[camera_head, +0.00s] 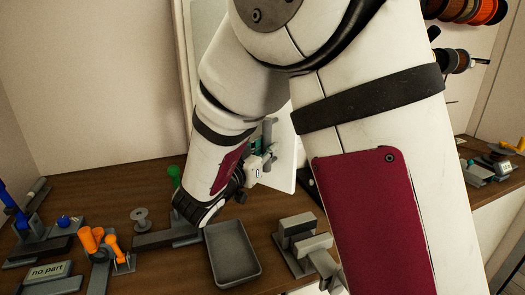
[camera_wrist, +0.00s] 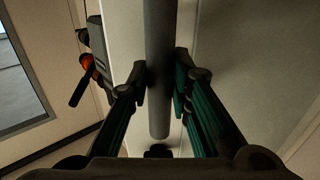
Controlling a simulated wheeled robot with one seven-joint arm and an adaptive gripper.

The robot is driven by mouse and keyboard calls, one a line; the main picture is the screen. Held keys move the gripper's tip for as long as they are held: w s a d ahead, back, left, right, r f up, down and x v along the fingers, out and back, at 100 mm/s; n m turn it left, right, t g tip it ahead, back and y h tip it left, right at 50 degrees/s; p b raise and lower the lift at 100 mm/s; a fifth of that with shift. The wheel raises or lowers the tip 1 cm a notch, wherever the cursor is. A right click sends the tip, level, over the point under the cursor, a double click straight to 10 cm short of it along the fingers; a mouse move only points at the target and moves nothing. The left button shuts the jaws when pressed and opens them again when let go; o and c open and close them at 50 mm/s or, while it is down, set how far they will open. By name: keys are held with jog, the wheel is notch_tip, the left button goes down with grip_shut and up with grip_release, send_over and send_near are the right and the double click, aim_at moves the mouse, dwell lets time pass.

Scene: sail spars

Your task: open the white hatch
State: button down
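The white hatch (camera_head: 284,172) shows as a pale panel behind my arm in the head view; its lower edge slants, and it appears to stand out at an angle. Most of it is hidden by my arm. In the wrist view a grey upright bar handle (camera_wrist: 158,70) runs down in front of a pale panel (camera_wrist: 122,45). My gripper (camera_wrist: 161,88) has one finger on each side of the handle, close against it, and looks shut on it. In the head view my gripper (camera_head: 262,160) is small and partly hidden at the handle.
Below on the brown bench (camera_head: 85,183) are a grey tray (camera_head: 232,254), grey blocks (camera_head: 303,240), orange pegs (camera_head: 91,240) and a "no part" sign (camera_head: 48,272). Spools (camera_head: 470,10) hang on the wall at upper right. The air above the bench's left side is free.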

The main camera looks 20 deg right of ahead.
jog(key=s+a+p, duration=0.2)
jog(key=a, duration=0.5)
jog(key=shift+s+a+r+p, duration=0.2)
jog(key=shift+s+p, duration=0.1)
jog(key=shift+p, duration=0.05)
jog(key=a+p, duration=0.1)
jog(key=a, duration=0.6)
jog(key=shift+s+p, duration=0.3)
jog(key=c, duration=1.4)
grip_release()
jog(key=shift+d+f, duration=0.1)
jog(key=shift+d, duration=0.1)
jog(key=shift+o, duration=0.2)
